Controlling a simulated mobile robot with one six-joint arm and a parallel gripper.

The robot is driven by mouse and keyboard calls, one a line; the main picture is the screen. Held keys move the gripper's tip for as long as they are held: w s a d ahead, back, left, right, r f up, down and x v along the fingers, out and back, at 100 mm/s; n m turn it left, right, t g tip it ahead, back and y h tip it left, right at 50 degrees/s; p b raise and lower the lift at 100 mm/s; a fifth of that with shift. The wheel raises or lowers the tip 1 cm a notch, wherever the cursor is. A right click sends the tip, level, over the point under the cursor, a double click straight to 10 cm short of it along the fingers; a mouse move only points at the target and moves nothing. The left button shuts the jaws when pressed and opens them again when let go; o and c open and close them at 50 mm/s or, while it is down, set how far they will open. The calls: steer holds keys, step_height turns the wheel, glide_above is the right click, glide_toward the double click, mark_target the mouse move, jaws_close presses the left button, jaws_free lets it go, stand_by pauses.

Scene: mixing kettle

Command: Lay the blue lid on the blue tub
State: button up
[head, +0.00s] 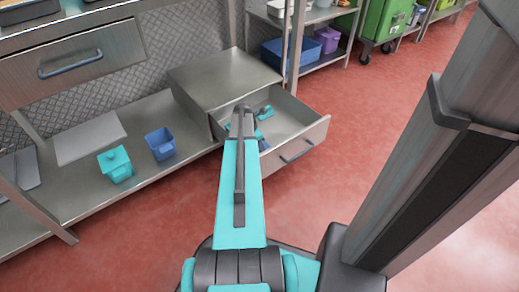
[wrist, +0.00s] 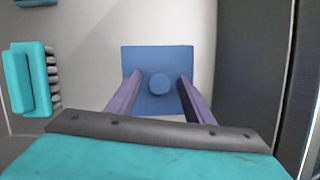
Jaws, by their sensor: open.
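In the wrist view the blue lid (wrist: 160,60) is a flat square with a round knob, lying on the pale drawer floor. My gripper (wrist: 160,76) is open, with one finger on each side of the knob (wrist: 160,84) and a visible gap to it on both sides. In the head view my arm hides most of the gripper, which reaches into the open drawer. The blue tub (head: 160,144) stands upright and open-topped on the lower shelf, left of the drawer.
A teal tub with a lid on (head: 115,166) stands left of the blue tub. The open drawer (head: 313,133) has raised walls. A teal brush-like object (wrist: 28,80) lies left of the lid in the wrist view. Bare shelf (head: 175,110) lies behind the blue tub.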

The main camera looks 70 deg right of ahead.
steer(key=shift+f, duration=0.2)
steer(key=c, duration=1.1)
steer(key=shift+r, duration=0.1)
steer(key=shift+r+p, duration=2.4)
steer(key=shift+r, duration=0.1)
steer(key=shift+w, duration=0.1)
